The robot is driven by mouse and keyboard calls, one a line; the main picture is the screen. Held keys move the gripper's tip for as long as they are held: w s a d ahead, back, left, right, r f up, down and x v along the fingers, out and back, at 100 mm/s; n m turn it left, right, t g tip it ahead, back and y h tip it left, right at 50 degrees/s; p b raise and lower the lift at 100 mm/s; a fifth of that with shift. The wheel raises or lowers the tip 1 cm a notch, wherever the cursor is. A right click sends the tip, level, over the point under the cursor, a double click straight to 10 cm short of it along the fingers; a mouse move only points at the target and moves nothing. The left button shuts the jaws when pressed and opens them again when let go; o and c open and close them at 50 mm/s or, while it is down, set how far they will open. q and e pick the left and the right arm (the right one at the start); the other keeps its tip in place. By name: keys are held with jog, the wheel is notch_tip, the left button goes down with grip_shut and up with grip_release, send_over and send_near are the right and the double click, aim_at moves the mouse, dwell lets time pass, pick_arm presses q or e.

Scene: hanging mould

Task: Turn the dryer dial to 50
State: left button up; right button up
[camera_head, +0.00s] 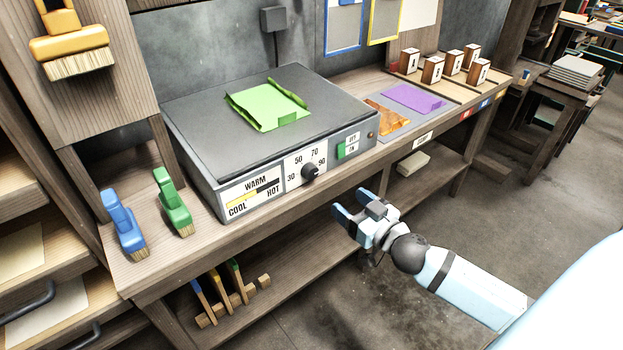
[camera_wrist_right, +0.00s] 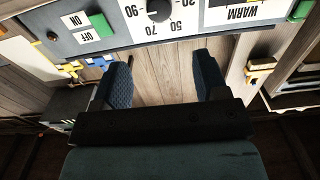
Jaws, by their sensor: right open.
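The dryer (camera_head: 270,125) is a grey box with a flat dark top on the wooden bench. Its front has a black round dial (camera_head: 310,171) on a white plate marked 30, 50, 70 and 90. I cannot tell clearly which number the dial points to. In the right wrist view the dial (camera_wrist_right: 158,10) is upside down at the top edge, partly cut off. My right gripper (camera_head: 352,206) is open and empty, in front of and below the dial, apart from the panel. Its two fingers (camera_wrist_right: 162,78) are spread in the wrist view. My left gripper is not in view.
A green folded sheet (camera_head: 268,106) lies on the dryer. A green on/off switch (camera_head: 347,150) and a WARM gauge (camera_head: 254,195) flank the dial. Blue (camera_head: 124,222) and green (camera_head: 174,201) brushes stand at the bench's left. The bench edge lies close behind my right gripper; floor is free before it.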

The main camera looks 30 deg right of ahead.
aim_at(313, 174)
jog(key=w, duration=0.8)
jog(key=w+a, duration=0.1)
jog(key=w, duration=0.3)
jog(key=shift+w, duration=0.4)
jog(key=c, duration=0.9)
